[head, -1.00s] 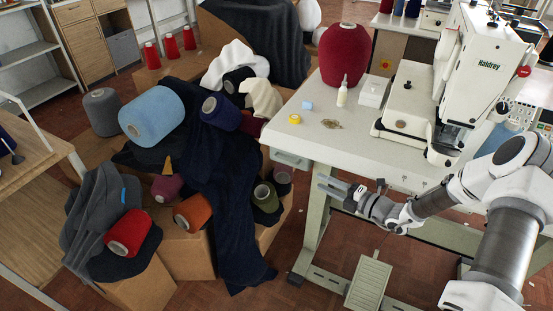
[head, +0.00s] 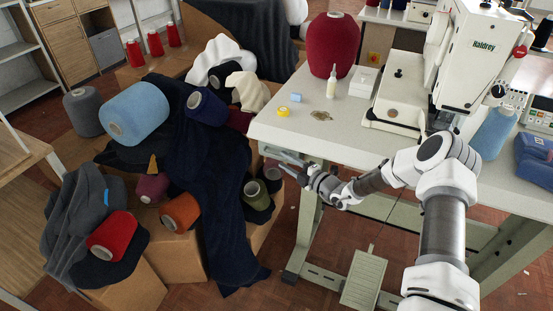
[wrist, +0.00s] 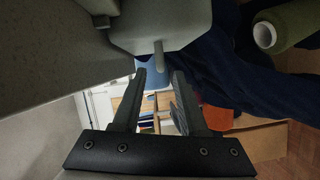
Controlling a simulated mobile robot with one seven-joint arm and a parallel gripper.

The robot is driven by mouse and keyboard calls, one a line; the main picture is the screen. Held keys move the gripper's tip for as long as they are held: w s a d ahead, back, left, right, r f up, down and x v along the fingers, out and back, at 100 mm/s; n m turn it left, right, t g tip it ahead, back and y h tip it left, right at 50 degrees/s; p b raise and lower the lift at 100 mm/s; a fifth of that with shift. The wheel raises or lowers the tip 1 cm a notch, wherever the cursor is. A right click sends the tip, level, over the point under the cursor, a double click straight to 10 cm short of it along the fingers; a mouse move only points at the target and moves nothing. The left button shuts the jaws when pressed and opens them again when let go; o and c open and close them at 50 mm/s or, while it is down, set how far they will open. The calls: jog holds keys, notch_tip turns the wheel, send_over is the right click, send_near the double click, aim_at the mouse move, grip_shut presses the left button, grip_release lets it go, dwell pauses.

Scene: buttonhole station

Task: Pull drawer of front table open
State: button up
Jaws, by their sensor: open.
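The front table (head: 350,140) is a pale worktop on light green-grey legs. Its small grey drawer (head: 268,150) hangs under the left end of the top, partly hidden by my gripper in the head view. In the wrist view the drawer (wrist: 165,22) is at the top, with a thin bar-like handle (wrist: 158,58) sticking out from it. My gripper (head: 288,164) is just in front of the drawer. In the wrist view its two dark fingers (wrist: 160,75) are apart, with the handle's end between or just beyond the fingertips; contact cannot be told.
A white sewing machine (head: 465,60), a maroon yarn cone (head: 332,45) and a white bottle (head: 331,82) stand on the table. Boxes with dark cloth (head: 220,190) and several yarn cones crowd the left. A foot pedal (head: 364,278) is below. Some floor shows between.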

aim_at(279, 157)
jog(key=x, duration=0.5)
jog(key=shift+b, duration=0.4)
grip_shut()
dwell(1.0)
